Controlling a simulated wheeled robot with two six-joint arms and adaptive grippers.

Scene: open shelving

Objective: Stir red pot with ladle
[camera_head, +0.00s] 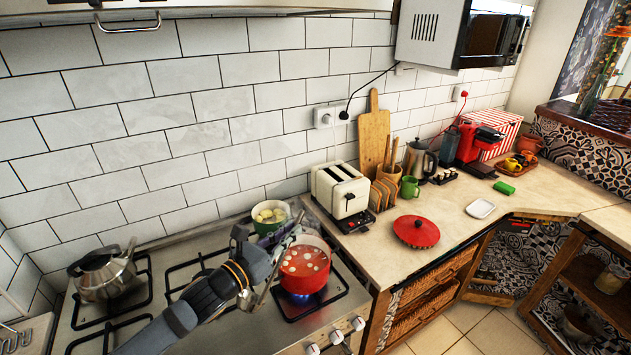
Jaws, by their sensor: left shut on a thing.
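The red pot (306,276) stands on a lit front-right burner, with blue flame under it. It holds reddish liquid with pale round pieces floating in it. My left arm comes in from the lower left, and my left gripper (281,254) is at the pot's left rim, shut on a thin thing that I take to be the ladle. The ladle is mostly hidden by the gripper, and I cannot tell how deep its bowl sits in the pot. My right gripper is out of view.
A green pot (270,217) with pale food stands just behind the red pot. A toaster (340,190) stands close on the right. A red lid (416,231) lies on the counter (452,215).

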